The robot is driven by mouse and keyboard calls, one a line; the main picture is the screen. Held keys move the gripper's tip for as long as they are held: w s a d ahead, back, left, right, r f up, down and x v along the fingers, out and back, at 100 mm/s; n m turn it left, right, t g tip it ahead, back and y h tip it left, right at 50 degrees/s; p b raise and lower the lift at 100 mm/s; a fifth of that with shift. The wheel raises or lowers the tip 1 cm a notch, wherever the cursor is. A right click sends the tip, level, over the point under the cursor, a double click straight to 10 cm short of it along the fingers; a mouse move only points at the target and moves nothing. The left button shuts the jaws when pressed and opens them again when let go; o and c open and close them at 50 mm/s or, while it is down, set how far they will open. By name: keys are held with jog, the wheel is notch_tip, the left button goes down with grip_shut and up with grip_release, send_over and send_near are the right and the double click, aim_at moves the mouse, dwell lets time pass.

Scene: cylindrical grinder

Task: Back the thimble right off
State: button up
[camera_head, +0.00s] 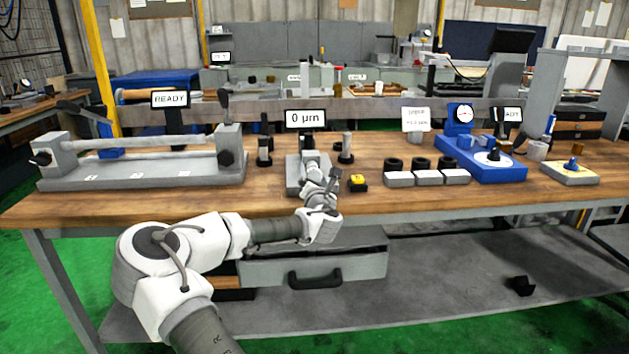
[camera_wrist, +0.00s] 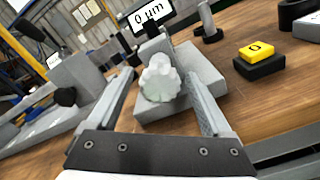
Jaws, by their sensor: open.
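The thimble (camera_wrist: 160,80) is a pale, ribbed knob in the wrist view, on the front of a grey block (camera_wrist: 205,68). The block also shows in the head view (camera_head: 293,178), in the middle of the bench, with my arm's end over its front. A display (camera_head: 306,120) above it reads 0 µm. My gripper (camera_wrist: 163,98) is open, its two fingers on either side of the thimble with gaps visible on both sides. Whether the fingertips reach past the thimble is hard to tell. In the head view my gripper (camera_head: 322,185) is small and partly hides the thimble.
A yellow-topped button (camera_head: 357,180) sits right of the block. A long grey fixture (camera_head: 140,172) stands left under a READY display (camera_head: 170,99).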

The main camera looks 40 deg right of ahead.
jog(key=p+v, duration=0.3)
jog(key=v, duration=1.4)
jog(key=shift+a, duration=0.2)
jog(key=shift+s, duration=0.1)
